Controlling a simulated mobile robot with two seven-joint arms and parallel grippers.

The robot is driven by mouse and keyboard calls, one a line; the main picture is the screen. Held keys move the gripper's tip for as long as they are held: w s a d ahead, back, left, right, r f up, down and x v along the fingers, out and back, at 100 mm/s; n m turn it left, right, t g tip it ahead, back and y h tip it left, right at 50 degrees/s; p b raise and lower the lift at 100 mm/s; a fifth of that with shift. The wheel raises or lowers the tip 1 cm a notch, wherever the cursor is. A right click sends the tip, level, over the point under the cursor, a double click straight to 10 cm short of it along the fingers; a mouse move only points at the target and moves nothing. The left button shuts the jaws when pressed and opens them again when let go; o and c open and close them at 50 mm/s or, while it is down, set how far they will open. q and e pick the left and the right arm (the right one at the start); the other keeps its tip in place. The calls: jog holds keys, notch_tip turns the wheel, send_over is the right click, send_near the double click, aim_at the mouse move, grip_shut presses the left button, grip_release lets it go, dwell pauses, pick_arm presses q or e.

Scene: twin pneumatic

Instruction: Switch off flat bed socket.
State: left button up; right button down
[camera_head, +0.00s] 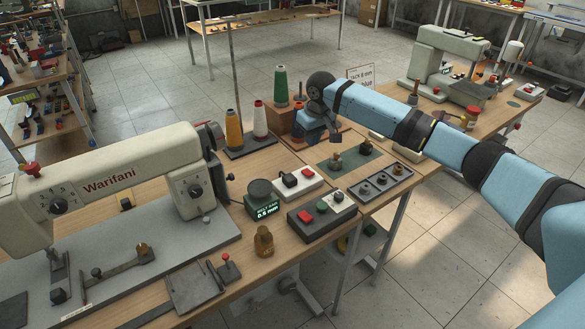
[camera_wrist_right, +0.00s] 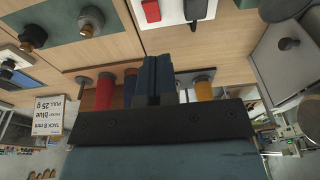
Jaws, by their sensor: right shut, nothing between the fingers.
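A white socket strip (camera_head: 297,184) lies on the wooden table behind the control box, with a red rocker switch (camera_head: 307,171) and a black plug in it. Which socket the task names is not labelled; this one lies beside the flat-bed machine marked Warifani (camera_head: 110,182). In the right wrist view the strip's edge, the red switch (camera_wrist_right: 152,11) and the black plug (camera_wrist_right: 196,9) show at the top. My right gripper (camera_head: 334,136) is shut and empty, above the table behind and right of the strip. In the wrist view its fingers (camera_wrist_right: 156,75) are together, apart from the switch. My left gripper is out of view.
A brown bottle (camera_head: 264,241) stands near the front edge.

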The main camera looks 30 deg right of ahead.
jog(key=shift+w+d+r, duration=0.35)
jog(key=shift+w+r, duration=0.15)
jog(key=shift+r, duration=0.25)
jog(key=b, duration=0.1)
send_near(309, 174)
jog(key=f, duration=0.2)
jog(key=w+f, duration=0.1)
jog(key=f, duration=0.2)
jog(key=shift+w+a+f, duration=0.1)
jog(key=shift+w+f, duration=0.1)
jog(key=shift+w, duration=0.05)
jog(key=shift+s+f, duration=0.25)
jog(key=shift+f, duration=0.5)
